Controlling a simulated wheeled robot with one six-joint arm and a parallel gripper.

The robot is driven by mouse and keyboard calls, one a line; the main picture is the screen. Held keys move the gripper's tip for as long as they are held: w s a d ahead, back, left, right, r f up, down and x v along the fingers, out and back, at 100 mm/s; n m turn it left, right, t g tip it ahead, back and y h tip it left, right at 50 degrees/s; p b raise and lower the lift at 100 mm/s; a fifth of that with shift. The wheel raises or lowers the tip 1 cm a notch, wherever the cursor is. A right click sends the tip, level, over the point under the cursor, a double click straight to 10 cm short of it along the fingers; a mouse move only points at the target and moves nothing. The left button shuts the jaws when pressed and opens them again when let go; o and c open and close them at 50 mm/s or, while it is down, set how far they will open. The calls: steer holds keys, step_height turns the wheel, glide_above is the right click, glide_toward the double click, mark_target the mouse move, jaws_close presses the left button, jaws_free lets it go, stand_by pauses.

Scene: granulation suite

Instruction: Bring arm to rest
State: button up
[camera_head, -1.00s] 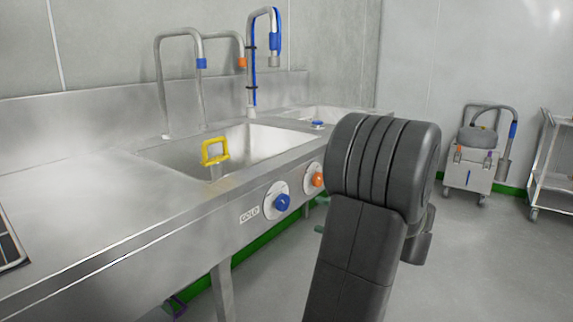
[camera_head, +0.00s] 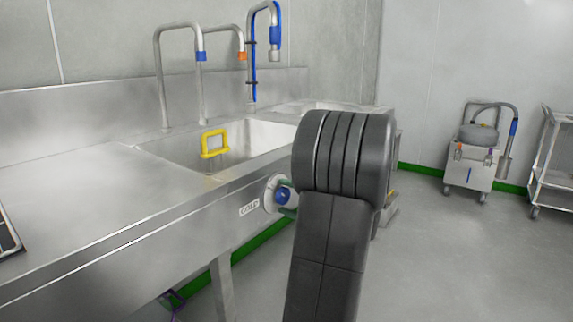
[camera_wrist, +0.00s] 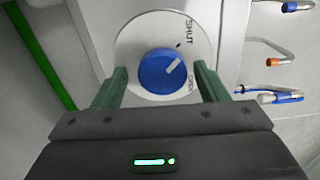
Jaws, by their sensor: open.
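My gripper (camera_wrist: 158,90) is open in the wrist view, with its two green fingers apart on either side of the blue knob (camera_wrist: 165,72). The knob sits on a round white dial marked SHUT and OPEN, and its white pointer line points up and right, between the two words. I cannot tell whether the fingers touch it. In the head view the blue knob (camera_head: 283,195) is on the sink front beside the COLD label. My dark arm stands in front of the sink there, and a bit of green finger shows by the knob.
A steel sink (camera_head: 183,150) with a yellow-handled piece (camera_head: 214,143) in its basin stands at the left. Tall taps (camera_head: 160,80) rise behind it. A wheeled vacuum unit (camera_head: 471,168) and a trolley (camera_head: 555,178) stand at the right. The grey floor between is clear.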

steer(key=m+p, duration=0.2)
steer(key=p, duration=0.1)
steer(key=m+p, duration=0.2)
steer(key=p, duration=0.1)
steer(key=shift+d+r, duration=0.1)
steer(key=shift+r, duration=0.25)
steer(key=m+p, duration=0.4)
steer(key=p, duration=0.2)
steer(key=shift+m, duration=0.3)
steer(key=m+p, duration=0.6)
steer(key=p, duration=0.2)
steer(key=shift+s+f, duration=0.1)
steer(key=shift+s, duration=0.05)
steer(key=m+p, duration=0.2)
steer(key=shift+f+p, duration=0.15)
steer(key=shift+p, duration=0.2)
steer(key=shift+m, duration=0.3)
steer(key=shift+s+f, duration=0.1)
steer(key=shift+f, duration=0.05)
